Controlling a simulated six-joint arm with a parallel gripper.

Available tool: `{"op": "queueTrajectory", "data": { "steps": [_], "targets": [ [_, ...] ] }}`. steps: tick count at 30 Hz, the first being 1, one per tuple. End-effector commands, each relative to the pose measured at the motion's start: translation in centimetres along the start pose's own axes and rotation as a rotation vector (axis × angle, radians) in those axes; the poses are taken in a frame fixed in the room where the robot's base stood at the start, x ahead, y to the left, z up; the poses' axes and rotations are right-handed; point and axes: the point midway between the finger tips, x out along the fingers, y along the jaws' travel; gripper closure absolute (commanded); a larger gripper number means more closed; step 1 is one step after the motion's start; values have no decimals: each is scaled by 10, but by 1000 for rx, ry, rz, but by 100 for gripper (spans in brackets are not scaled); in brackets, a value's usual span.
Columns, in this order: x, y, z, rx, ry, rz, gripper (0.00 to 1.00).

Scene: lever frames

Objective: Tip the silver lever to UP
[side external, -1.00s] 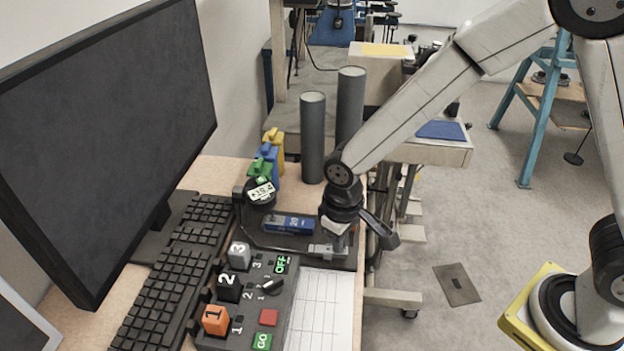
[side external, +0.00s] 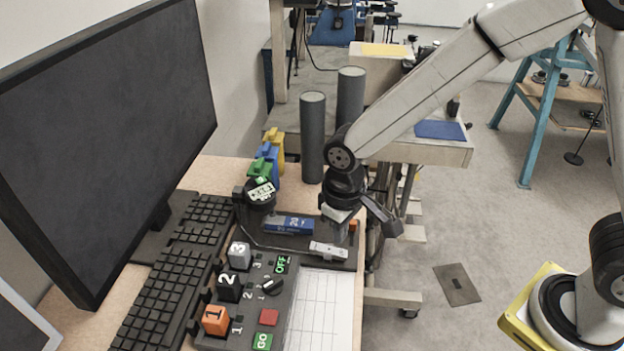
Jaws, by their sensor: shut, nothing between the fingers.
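A short silver bar (side external: 328,251), which looks like the silver lever, lies low on the dark panel at the back right of the desk. No UP mark can be read beside it. My gripper (side external: 341,236) points down just behind and above the bar's right part. Its fingers look closed and hold nothing. I cannot tell whether the fingertips touch the bar. The fingers are small and partly dark against the panel.
A blue box (side external: 289,225) and a round dial (side external: 261,192) stand left of the bar. A control box (side external: 254,300) with numbered blocks is in front, beside a paper sheet (side external: 322,305). Two grey cylinders (side external: 312,140) stand behind. A monitor (side external: 110,130) fills the left.

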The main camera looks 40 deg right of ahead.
Motion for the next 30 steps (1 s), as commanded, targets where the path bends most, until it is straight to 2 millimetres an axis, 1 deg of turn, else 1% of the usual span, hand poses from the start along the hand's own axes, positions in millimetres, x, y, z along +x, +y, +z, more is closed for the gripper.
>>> {"op": "queueTrajectory", "data": {
  "steps": [18,23,30],
  "targets": [
    [-35,0,0,0,1,0,100],
    [-39,0,0,0,0,0,100],
    [-39,0,0,0,0,0,100]
  ]
}}
